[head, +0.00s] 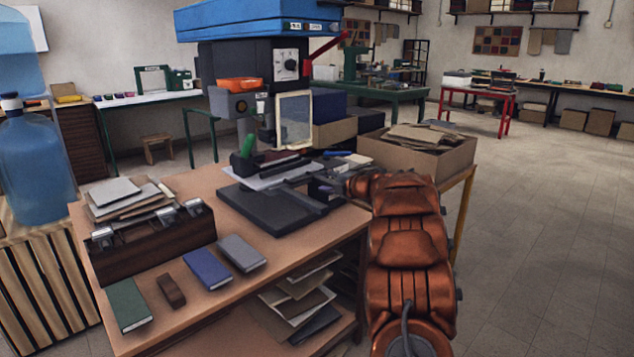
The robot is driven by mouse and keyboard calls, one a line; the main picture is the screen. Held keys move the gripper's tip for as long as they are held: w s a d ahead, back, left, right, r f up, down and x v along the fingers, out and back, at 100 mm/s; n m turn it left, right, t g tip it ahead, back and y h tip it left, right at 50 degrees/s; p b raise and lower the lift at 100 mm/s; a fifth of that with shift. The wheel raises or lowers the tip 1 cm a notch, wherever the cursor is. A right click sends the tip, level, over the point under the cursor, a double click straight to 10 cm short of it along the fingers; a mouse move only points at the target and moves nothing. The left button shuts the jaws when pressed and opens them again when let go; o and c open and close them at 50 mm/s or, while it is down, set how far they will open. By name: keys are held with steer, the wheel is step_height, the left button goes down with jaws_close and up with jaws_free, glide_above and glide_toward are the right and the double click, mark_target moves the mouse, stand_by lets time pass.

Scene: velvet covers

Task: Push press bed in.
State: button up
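The press (262,65) stands at the back of the brown bench, with a blue top, a dial and a red lever (325,52). The press bed, a flat dark plate (262,208), sticks out in front of the press over the bench top. My copper-coloured arm comes up from the lower right. My gripper (325,190) is at the right side of the bed, close to its edge. Its fingers are small, dark and partly hidden, so I cannot tell whether they touch the bed or are open.
On the bench (185,270) are a dark wooden box (155,245), a green book (128,305), a blue book (208,268), a grey book (242,252) and a small brown block (171,291). A cardboard box (420,158) stands behind my arm. Open floor (545,230) lies right.

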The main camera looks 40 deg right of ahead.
steer(key=shift+v, duration=1.15)
steer(key=w+a+r+m+g+h, duration=0.1)
steer(key=w+a+r+m+h, duration=0.2)
steer(key=r+m+h, duration=0.25)
steer(key=a+m+g, duration=0.1)
steer(key=s+a+m+g+h, duration=0.1)
steer(key=a+m, duration=0.1)
steer(key=s+a+m+g+h, duration=0.1)
steer(key=a+m, duration=0.1)
steer(key=shift+s+r+m+h, duration=0.15)
steer(key=shift+s+m+h, duration=0.1)
steer(key=s+a+f+m+g+y, duration=0.1)
steer(key=s+a+f+m+g, duration=0.15)
steer(key=s+a+f, duration=0.4)
steer(key=s+a+f+m+g+y, duration=0.25)
steer(key=s+a, duration=0.45)
steer(key=a, duration=0.4)
steer(key=s+a+f+m+g+y, duration=0.1)
steer(key=s+a+f+m+g, duration=0.1)
steer(key=s+a+f+g, duration=0.45)
steer(key=s+a+f+g+y, duration=0.3)
steer(key=s+a+y, duration=0.1)
steer(key=s+a, duration=1.6)
step_height(320, 180, up, 22)
steer(key=s+t+p, duration=0.1)
steer(key=s+p, duration=0.1)
steer(key=p, duration=1.8)
steer(key=shift+f, duration=0.25)
